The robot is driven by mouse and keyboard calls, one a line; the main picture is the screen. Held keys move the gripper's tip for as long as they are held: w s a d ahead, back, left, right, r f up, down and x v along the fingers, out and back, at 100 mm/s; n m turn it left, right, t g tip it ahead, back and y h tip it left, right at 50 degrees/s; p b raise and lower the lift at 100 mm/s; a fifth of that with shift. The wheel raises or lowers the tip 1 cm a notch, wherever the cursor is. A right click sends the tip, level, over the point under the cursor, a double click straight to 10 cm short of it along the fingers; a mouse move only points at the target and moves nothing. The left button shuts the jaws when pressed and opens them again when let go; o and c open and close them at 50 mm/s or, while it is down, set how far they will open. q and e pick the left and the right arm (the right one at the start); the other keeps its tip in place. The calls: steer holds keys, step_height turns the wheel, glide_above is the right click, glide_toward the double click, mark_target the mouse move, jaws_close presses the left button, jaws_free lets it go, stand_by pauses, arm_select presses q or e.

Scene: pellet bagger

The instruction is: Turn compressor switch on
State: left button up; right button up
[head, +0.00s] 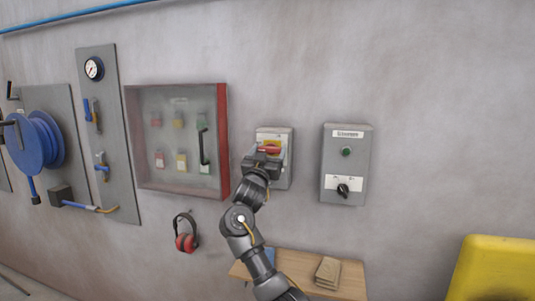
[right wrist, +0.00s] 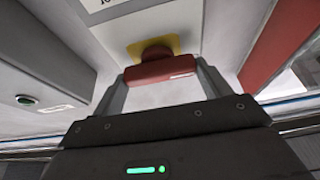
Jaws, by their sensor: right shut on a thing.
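A grey switch box (head: 286,172) on the wall carries a yellow plate and a red rotary handle (head: 269,148). My right gripper (head: 267,153) is at the front of this box and covers part of it. In the right wrist view the red handle (right wrist: 160,72) lies crosswise between the two fingers, in front of the yellow plate (right wrist: 152,46). The gripper is shut on the handle. The label on the box is cut off, so I cannot read it. My left gripper is not in view.
Right of it hangs a grey control box (head: 347,165) with a green button and black knob. Left is a red-sided cabinet (head: 222,145) with padlocks and tags. Below are red earmuffs (head: 186,242) and a wooden shelf (head: 345,282). A yellow object (head: 495,265) stands lower right.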

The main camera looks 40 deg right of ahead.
steer(key=m+g+b, duration=0.1)
steer(key=m, duration=0.2)
steer(key=m+g+h+b, duration=0.1)
steer(key=m, duration=0.2)
steer(key=shift+f+g+b, duration=0.1)
steer(key=shift+g+b, duration=0.3)
steer(key=m+g+b, duration=0.1)
steer(key=m+g, duration=0.1)
steer(key=m, duration=0.2)
steer(key=shift+h, duration=0.3)
steer(key=m+g+b, duration=0.1)
steer(key=m, duration=0.2)
steer(key=shift+g, duration=0.4)
steer(key=m, duration=0.3)
steer(key=m+g+y, duration=0.1)
steer(key=shift+r+m, duration=0.25)
steer(key=shift+m, duration=0.05)
steer(key=shift+m+g+y, duration=0.6)
steer(key=shift+m+y, duration=0.2)
steer(key=shift+m, duration=1.4)
steer(key=o, duration=1)
steer(key=shift+d, duration=0.1)
